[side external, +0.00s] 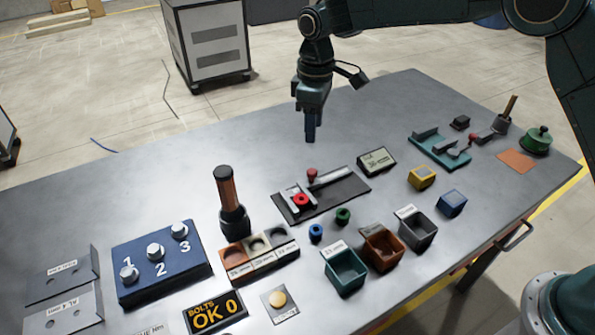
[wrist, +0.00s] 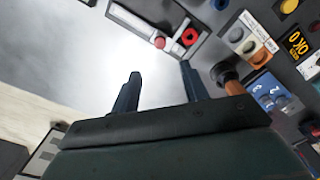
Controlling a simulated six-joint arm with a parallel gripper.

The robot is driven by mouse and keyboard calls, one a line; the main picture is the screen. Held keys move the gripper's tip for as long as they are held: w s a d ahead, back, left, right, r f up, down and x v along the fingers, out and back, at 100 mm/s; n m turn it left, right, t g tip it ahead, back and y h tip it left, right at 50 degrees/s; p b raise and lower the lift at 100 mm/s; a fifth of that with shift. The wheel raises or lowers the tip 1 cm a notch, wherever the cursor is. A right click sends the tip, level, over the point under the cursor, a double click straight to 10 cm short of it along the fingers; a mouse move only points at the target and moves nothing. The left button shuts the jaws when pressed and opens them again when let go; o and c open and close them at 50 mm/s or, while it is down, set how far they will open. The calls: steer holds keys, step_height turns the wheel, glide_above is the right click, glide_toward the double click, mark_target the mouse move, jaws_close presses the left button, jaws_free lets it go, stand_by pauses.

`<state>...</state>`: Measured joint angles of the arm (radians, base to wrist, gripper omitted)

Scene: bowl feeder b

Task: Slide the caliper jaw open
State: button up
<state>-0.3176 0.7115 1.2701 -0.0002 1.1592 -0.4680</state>
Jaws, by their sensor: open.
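The caliper (side external: 338,187) lies on a dark board on the table, with a pale rail and jaws at its left end. A red ring (side external: 302,200) sits at the jaws; whether they touch it I cannot tell. A red knob (side external: 312,174) stands on the sliding part, close behind the ring. In the wrist view the caliper rail (wrist: 140,25), red knob (wrist: 160,42) and red ring (wrist: 189,37) show beyond the fingertips. My gripper (side external: 310,138) points down, above the table and behind the caliper, apart from it. Its fingers (wrist: 160,83) are open and empty.
A small display (side external: 377,160) stands right of the caliper. Blue (side external: 316,232) and green (side external: 342,216) rings lie in front, before several open bins (side external: 346,270). An upright copper-coloured handle (side external: 229,190) stands to the left. The table behind the caliper is clear.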

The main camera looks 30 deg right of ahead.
mark_target(312, 170)
step_height(312, 170, down, 12)
steer(key=shift+f, duration=0.1)
stand_by(0.5)
jaws_close()
